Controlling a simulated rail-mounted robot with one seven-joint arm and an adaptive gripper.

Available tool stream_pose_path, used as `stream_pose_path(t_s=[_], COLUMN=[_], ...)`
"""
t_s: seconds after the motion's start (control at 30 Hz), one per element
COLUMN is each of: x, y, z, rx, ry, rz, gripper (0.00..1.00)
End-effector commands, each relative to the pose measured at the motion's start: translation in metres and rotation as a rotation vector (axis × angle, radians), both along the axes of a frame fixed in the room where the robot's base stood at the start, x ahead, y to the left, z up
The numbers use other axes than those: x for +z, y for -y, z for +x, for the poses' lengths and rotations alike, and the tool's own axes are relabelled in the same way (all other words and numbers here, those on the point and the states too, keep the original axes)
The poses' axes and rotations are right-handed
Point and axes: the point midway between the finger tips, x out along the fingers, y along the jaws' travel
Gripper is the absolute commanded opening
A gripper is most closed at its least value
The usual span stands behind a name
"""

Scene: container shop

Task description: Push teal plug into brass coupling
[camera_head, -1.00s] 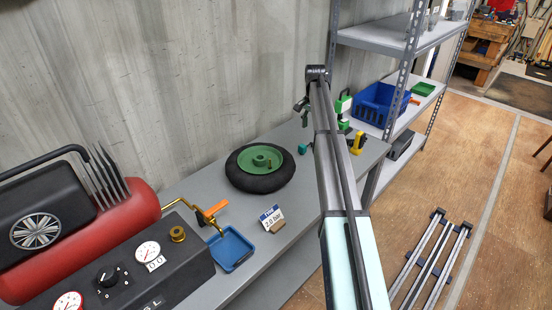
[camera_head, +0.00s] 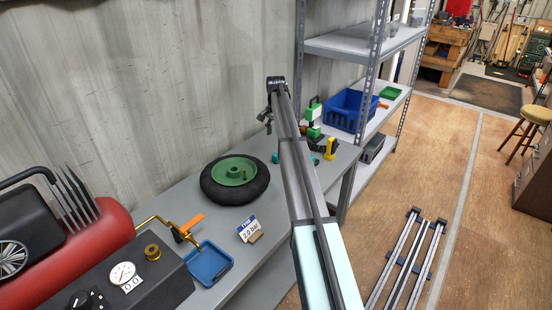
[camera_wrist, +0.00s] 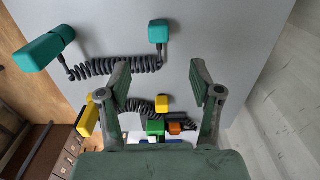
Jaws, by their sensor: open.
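In the wrist view two teal pieces are joined by a coiled black cable: a larger block (camera_wrist: 45,48) at upper left and a smaller one (camera_wrist: 158,32) at top centre. I cannot tell which is the plug. In the head view a small teal piece (camera_head: 275,158) lies on the grey bench beyond the wheel. The brass coupling (camera_head: 152,251) is on top of the black compressor panel at lower left. My gripper (camera_wrist: 162,85) is open, with nothing between its fingers. Both teal pieces show beyond its fingertips in the wrist view.
A green-hubbed wheel (camera_head: 236,179), a blue tray (camera_head: 208,264) and a pressure sign (camera_head: 249,229) stand on the bench between compressor and teal piece. A yellow plug (camera_head: 331,148) and green items lie near the bench's far end. Metal shelves (camera_head: 350,48) stand behind.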

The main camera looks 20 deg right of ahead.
Motion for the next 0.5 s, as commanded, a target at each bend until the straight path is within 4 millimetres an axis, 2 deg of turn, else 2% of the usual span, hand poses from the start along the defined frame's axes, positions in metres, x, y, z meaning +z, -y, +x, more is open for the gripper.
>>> stream_pose_path(t_s=[0.3, 0.5], x=[-0.057, -0.074], y=[0.000, 0.000], z=[0.000, 0.000], rx=[0.000, 0.000], ry=[0.000, 0.001], rz=[0.000, 0.000], gripper=[0.65, 0.65])
